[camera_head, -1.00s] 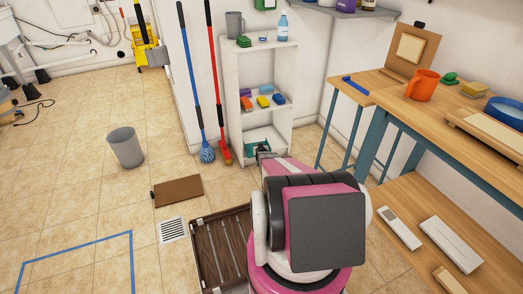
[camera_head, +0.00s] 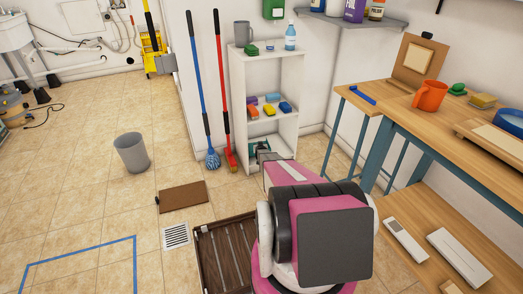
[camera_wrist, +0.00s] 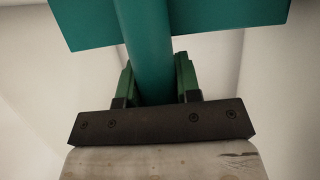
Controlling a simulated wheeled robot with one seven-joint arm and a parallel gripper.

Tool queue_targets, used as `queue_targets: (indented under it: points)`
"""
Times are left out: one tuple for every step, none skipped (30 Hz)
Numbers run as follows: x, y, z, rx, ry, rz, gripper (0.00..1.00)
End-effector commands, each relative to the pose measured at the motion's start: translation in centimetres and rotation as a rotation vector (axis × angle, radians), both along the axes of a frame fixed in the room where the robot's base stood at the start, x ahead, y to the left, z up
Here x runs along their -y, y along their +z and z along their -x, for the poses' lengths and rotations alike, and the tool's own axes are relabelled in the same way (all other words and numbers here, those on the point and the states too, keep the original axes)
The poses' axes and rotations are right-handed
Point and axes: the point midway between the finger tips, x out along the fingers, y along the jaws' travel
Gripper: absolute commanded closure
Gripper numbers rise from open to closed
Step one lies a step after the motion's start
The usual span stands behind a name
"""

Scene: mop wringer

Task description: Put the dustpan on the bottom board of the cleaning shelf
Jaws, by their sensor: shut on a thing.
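The white cleaning shelf (camera_head: 236,112) stands against the wall beyond my arm. The teal dustpan (camera_wrist: 205,22) fills the top of the wrist view. Its round handle (camera_wrist: 149,55) runs down between my two green fingers. My gripper (camera_wrist: 158,82) is shut on that handle. In the head view, my gripper (camera_head: 264,153) reaches to the shelf's lowest opening. A small part of the teal dustpan (camera_head: 254,146) shows there. My arm hides part of the opening, so I cannot tell whether the dustpan touches the bottom board.
A blue mop (camera_head: 198,90) and a red broom (camera_head: 223,90) lean just left of the shelf. Coloured items (camera_head: 269,110) lie on its middle board. A workbench (camera_head: 385,103) stands at the right. A grey bin (camera_head: 131,153) stands on open floor at the left.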

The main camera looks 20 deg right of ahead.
Motion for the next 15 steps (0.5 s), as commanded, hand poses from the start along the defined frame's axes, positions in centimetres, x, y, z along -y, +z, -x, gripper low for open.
queue_targets:
  points:
    - [0.0,-0.1,-0.7,0.001,0.0,0.0,0.92]
    - [0.0,-0.1,-1.0,0.001,0.0,0.001,0.92]
    - [0.0,-0.1,-1.5,0.001,0.0,0.001,0.92]
    - [0.0,-0.1,-1.7,0.001,0.0,0.001,0.92]
    - [-0.1,-0.1,-2.0,0.001,0.0,0.0,0.92]
    - [-0.1,-0.1,-2.4,0.001,0.0,0.0,0.92]
    - [-0.1,-0.1,-2.7,0.001,0.0,0.0,0.92]
    - [-0.1,-0.5,-2.4,-0.001,0.0,0.001,0.92]
    - [-0.1,-0.9,-2.4,-0.001,0.0,0.0,0.92]
    - [-0.1,-1.1,-2.4,0.0,0.0,0.0,0.92]
    - [-0.1,-1.3,-2.4,0.0,0.0,0.0,0.92]
    - [-0.1,-1.5,-2.4,0.0,0.0,0.0,0.92]
    - [-0.1,-1.6,-2.4,0.0,0.0,0.0,0.92]
    - [-0.1,-1.8,-2.4,0.0,0.0,0.0,0.92]
    - [-0.1,-1.9,-2.3,0.0,0.0,0.0,0.92]
